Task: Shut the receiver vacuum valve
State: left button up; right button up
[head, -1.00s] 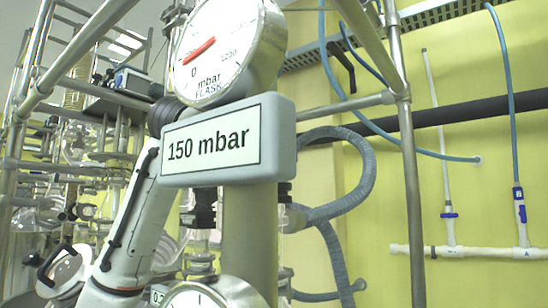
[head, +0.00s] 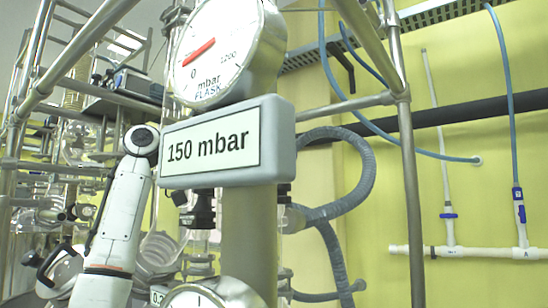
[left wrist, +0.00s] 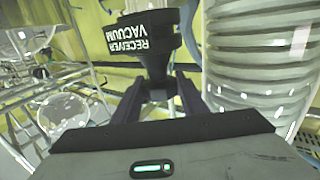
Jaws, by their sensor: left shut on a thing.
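The receiver vacuum valve (left wrist: 146,38) is a black knob in the left wrist view, its white lettering "RECEIVER VACUUM" upside down. Its narrower black stem runs down between the fingers of my left gripper (left wrist: 161,82). The gripper is shut on it, one dark finger on each side. In the head view my white left arm rises at the left, and its gripper cannot be made out. Black fittings (head: 203,210) show under the sign there; I cannot tell whether they are this valve. My right gripper is in neither view.
A round flask gauge (head: 213,50) and a "150 mbar" sign (head: 212,145) stand close in front, with a second gauge (head: 203,297) below. Metal frame poles (head: 408,160) surround them. A ribbed clear tube (left wrist: 257,60) stands close right of the gripper. Glassware (left wrist: 62,115) is at left.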

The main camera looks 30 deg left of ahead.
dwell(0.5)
pick_arm(q)
jog(key=o, duration=0.8)
jog(key=shift+s+a, duration=0.1)
jog(key=b+v, duration=0.2)
jog(key=v, duration=0.8)
jog(key=shift+a, duration=0.15)
